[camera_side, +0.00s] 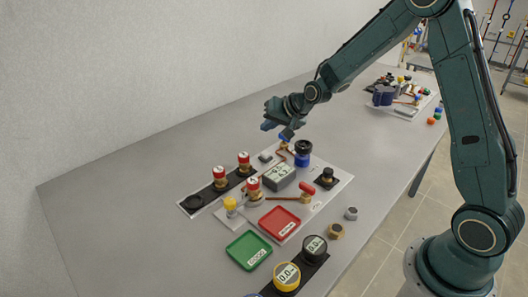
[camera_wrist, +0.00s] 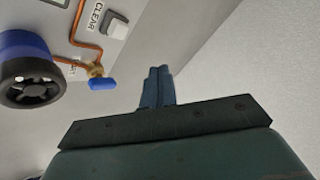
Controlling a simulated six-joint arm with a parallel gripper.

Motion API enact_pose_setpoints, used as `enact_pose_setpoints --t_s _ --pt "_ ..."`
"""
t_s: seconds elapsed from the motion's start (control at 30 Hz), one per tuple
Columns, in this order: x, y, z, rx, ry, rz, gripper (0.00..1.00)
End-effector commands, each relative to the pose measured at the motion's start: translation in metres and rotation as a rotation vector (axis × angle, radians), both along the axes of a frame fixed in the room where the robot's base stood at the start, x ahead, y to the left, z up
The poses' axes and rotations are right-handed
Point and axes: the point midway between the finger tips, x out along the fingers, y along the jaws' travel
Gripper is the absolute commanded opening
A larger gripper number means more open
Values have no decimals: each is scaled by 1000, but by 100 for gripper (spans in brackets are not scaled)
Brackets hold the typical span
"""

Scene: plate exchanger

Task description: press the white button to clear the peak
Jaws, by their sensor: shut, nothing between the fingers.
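The white button (camera_wrist: 116,27) sits on a small grey housing beside a CLEAR label (camera_wrist: 97,16), at the upper left of the wrist view. In the side view its small grey housing (camera_side: 265,157) appears behind the grey display box (camera_side: 279,177); the button's white top is hard to make out there. My gripper (camera_wrist: 158,82) is shut and empty, its blue fingers together. The fingertips appear right of and below the button in the wrist view, apart from it. In the side view my gripper (camera_side: 268,126) hangs above the table behind the panel.
A blue valve handle (camera_wrist: 103,84) on a copper pipe lies close left of my fingers in the wrist view. A blue cylinder with a black wheel (camera_side: 303,153) stands nearby. Red-topped fittings (camera_side: 244,161) stand in a black rack. The table behind the panel is clear.

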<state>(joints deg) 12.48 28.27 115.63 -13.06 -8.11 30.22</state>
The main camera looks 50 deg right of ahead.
Motion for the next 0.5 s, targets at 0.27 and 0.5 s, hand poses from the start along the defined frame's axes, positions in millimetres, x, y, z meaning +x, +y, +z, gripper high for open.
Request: enact_pose_setpoints --t_s 0.27,0.5 --pt "-1 0 -31 2 4 0 0" --pt "-1 0 -52 1 4 0 0"
